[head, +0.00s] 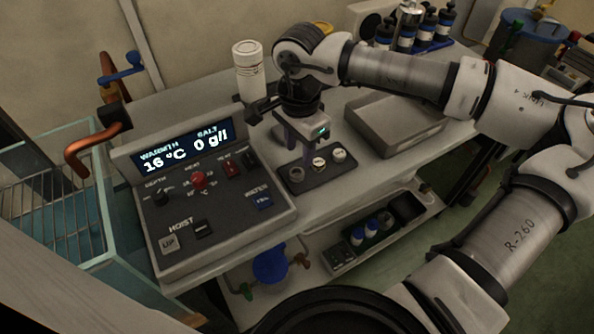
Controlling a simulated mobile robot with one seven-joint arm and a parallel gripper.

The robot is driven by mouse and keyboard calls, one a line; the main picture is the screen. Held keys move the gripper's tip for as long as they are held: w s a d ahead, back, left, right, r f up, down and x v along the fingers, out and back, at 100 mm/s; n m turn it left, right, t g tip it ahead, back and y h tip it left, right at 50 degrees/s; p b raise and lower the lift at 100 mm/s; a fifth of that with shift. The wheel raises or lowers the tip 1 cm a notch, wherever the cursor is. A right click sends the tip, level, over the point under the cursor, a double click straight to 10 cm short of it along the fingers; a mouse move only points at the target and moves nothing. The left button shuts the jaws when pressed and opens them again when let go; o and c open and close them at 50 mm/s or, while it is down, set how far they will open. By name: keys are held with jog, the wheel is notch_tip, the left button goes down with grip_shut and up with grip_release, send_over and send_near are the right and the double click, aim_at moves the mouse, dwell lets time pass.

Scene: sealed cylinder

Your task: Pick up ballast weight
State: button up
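A dark tray (322,175) on the bench holds three small round metal pieces in a row, which look like the ballast weights. The left piece (296,174) is darker, the middle piece (318,163) is pale on top, and the right piece (340,155) is the lightest. My gripper (300,156) points down over the left and middle part of the tray. Its two dark fingers appear apart with nothing visible between them. One finger stands close to the middle piece in the picture; I cannot tell whether they touch.
A control panel (215,200) with a lit display stands left of the tray. A white canister (249,70) stands behind, and a grey box (395,125) lies to the right. A glass tank (60,215) is at far left. A lower shelf holds blue-capped bottles (371,228).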

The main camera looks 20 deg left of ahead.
aim_at(297, 172)
jog(key=f, duration=0.2)
jog(key=s+f+p, duration=0.1)
jog(key=f, duration=0.1)
jog(key=shift+a+f+p, duration=0.15)
jog(key=shift+f+p, duration=0.15)
jog(key=shift+f, duration=0.55)
jog(key=c, duration=0.7)
